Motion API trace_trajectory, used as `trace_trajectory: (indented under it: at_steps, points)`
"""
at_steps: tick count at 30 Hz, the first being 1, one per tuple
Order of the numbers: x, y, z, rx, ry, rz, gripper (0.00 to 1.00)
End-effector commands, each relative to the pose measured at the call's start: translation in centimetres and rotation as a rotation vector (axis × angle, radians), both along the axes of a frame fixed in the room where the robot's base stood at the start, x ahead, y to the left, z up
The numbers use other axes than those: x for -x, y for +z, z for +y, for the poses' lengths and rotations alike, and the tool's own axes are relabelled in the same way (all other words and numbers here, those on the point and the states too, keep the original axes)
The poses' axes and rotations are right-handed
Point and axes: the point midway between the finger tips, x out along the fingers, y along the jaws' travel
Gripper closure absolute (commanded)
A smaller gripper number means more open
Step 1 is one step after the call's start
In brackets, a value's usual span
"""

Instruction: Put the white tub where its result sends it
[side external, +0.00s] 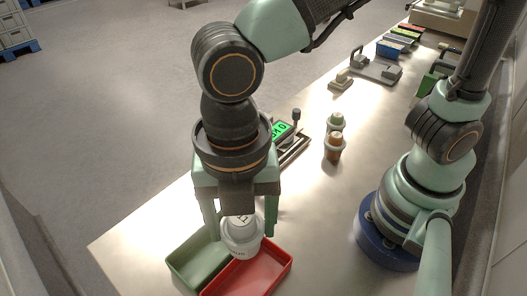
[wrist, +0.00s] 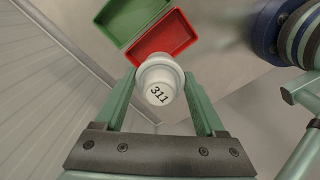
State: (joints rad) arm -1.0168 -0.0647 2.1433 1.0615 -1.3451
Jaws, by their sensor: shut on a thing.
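The white tub (side external: 241,247) is held upright between the two green fingers of my gripper (side external: 242,236). In the wrist view my gripper (wrist: 160,76) has a finger on each side of the tub (wrist: 160,88), whose top is marked 311. In the side view the tub overlaps the red tray (side external: 272,277) near its border with the green tray (side external: 185,270). Its height above them is hard to tell. Both the red tray (wrist: 168,38) and green tray (wrist: 118,37) look empty. A device with a lit green display (side external: 281,130) stands behind my gripper; its characters are partly hidden.
Two small tubs with green and orange-brown parts (side external: 334,148) stand on the table to the right. A grey fixture (side external: 376,68), a small beige block (side external: 341,80) and a blue bin (side external: 389,49) are farther back. The table's middle right is clear.

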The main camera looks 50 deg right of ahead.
Motion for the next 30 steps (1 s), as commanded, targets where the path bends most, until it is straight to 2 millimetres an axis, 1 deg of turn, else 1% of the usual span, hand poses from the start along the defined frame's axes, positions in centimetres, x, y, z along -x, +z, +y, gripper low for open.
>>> trace_trajectory:
  at_steps: [1,6,9,12,15,20,27,30]
  points:
    - [0.1,-1.4,-0.2,0.006,0.000,0.003,1.00]
    - [0.1,-5.5,-0.2,0.008,0.000,0.005,1.00]
    - [0.1,-7.9,-0.2,0.008,0.000,0.005,1.00]
    - [0.1,-9.7,-0.2,0.005,0.000,0.004,1.00]
    - [0.0,-10.8,0.0,0.003,0.000,0.001,1.00]
    - [0.0,-11.7,0.0,0.001,0.000,0.001,1.00]
    - [0.0,-14.5,-0.1,0.003,0.000,0.001,1.00]
    - [0.0,-15.0,0.0,0.001,0.000,0.001,1.00]
